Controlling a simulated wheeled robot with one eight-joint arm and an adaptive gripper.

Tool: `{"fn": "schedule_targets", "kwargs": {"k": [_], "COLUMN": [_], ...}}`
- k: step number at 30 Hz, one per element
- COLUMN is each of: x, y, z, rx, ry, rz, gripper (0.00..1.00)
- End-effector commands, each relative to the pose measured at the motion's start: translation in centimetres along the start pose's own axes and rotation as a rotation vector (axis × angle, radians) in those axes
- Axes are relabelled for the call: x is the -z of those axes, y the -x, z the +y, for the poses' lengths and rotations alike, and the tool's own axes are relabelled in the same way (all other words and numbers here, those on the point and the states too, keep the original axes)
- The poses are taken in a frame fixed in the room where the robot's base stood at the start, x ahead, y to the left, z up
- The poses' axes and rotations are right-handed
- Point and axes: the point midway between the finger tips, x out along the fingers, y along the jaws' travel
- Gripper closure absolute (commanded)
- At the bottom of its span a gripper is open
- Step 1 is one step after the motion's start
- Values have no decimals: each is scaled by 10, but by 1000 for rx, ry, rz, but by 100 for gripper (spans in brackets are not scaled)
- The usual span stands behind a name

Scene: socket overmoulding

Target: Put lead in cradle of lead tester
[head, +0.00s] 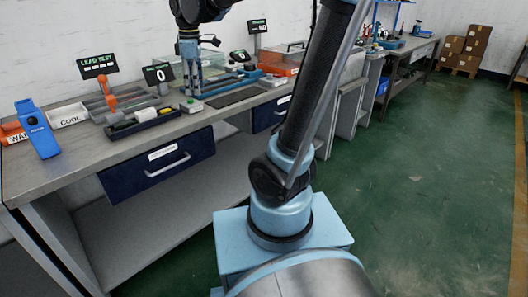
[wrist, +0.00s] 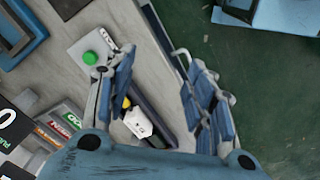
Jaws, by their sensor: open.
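My gripper (head: 189,90) hangs over the workbench with its fingers pointing down. In the wrist view my gripper (wrist: 161,62) is open, with nothing between its fingers. A white plug-like piece with a yellow part (wrist: 138,122), possibly the lead, lies in a dark tray (wrist: 158,104) beside the left finger. The dark tray also shows in the head view (head: 148,127) near the bench's front edge, holding grey and white pieces. The lead tester (head: 108,97), with an orange lever, stands behind that tray under a LEAD TEST sign (head: 98,66). Its cradle is too small to make out.
A box with a green button (head: 192,106) sits right of the tray; it also shows in the wrist view (wrist: 90,58). A counter sign (head: 158,74) stands behind. Bare bench lies in front.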

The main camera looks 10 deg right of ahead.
Motion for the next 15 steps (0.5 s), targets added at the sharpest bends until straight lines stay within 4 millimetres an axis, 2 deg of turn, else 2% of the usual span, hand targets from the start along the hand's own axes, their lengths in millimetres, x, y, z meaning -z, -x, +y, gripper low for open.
{"fn": "schedule_targets", "kwargs": {"k": [1, 6, 15], "x": [-21, -79, -165], "y": [-5, -25, -75], "z": [-6, -28, -80], "rx": [-6, -28, -67], "ry": [-71, -319, -755], "rz": [2, 13, 36], "gripper": [50, 50, 50]}}
